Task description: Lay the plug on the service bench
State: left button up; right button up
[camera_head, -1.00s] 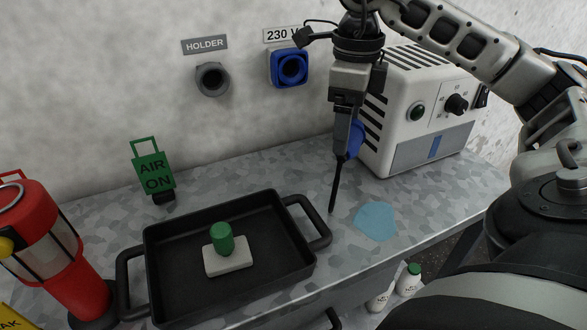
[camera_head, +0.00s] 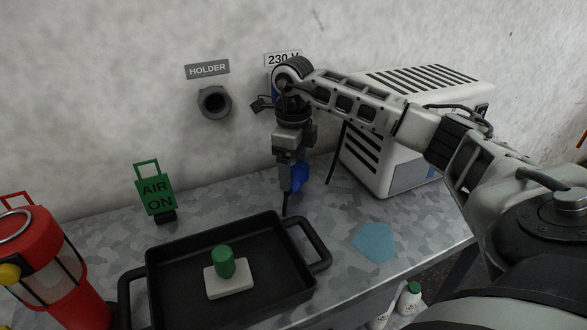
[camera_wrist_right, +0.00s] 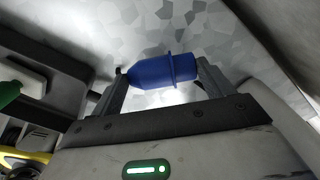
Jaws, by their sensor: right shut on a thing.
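The blue plug (camera_head: 301,178) is between the fingers of my right gripper (camera_head: 287,198), which is shut on it. The right wrist view shows the plug (camera_wrist_right: 160,71) lying crosswise between the two fingers. The gripper points down, just behind the black tray's back right corner and close to the service bench (camera_head: 340,215), a grey mottled top. I cannot tell whether the plug touches the bench. My left gripper is not in view.
A black tray (camera_head: 200,241) holds a green-topped white block (camera_head: 230,280). A white power unit (camera_head: 385,150) stands at right, a green AIR ON sign (camera_head: 155,192) and red lantern (camera_head: 40,255) at left. A grey holder (camera_head: 214,102) is on the wall. A blue patch (camera_head: 374,242) lies on clear bench.

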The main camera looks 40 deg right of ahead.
aim_at(294, 171)
jog(key=shift+f, duration=0.7)
jog(key=shift+f, duration=0.1)
jog(key=o, duration=1)
jog(key=shift+o, duration=0.2)
notch_tip(294, 171, up, 12)
